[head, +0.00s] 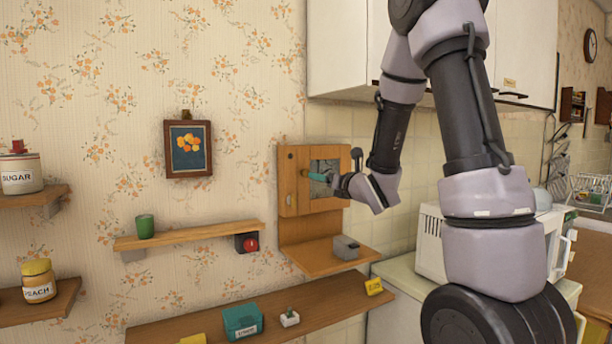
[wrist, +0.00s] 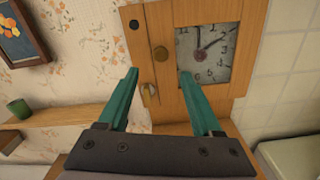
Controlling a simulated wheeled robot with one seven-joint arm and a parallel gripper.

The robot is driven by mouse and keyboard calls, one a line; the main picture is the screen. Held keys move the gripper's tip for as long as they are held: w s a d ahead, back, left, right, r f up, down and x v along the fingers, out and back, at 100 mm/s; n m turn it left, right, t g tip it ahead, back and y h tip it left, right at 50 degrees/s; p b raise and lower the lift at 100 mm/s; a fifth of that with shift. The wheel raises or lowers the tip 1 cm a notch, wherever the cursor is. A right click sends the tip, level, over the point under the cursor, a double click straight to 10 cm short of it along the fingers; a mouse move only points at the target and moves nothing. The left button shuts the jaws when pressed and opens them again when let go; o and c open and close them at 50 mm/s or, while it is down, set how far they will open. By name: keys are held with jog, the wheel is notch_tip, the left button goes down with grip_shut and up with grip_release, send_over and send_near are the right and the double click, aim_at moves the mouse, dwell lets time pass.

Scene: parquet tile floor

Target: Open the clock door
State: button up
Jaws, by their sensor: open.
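The wooden wall clock (head: 289,205) hangs at the middle of the head view. Its door (wrist: 164,24) frames a glazed clock face (wrist: 207,55) and looks flush with the case. A round brass-coloured knob (wrist: 160,53) sits on the door's left side. A small pale metal piece (wrist: 149,88) is below it near the seam. My gripper (wrist: 160,73) is open, with its teal fingers pointing at the clock. In the wrist view the knob lies between and just beyond the fingertips. Nothing is held. In the head view my gripper (head: 318,177) hides part of the clock face.
Below the clock is its wooden ledge (head: 308,262) with a grey box (head: 345,247). A shelf (head: 190,235) to the left holds a green cup (head: 145,226). A lower shelf holds a teal box (head: 242,321). White cabinets (head: 340,50) hang above right; a microwave (head: 430,245) stands right.

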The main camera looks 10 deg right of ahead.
aim_at(307, 173)
jog(key=x, duration=0.9)
jog(key=shift+w, duration=0.2)
jog(key=shift+c, duration=0.3)
grip_shut()
dwell(0.8)
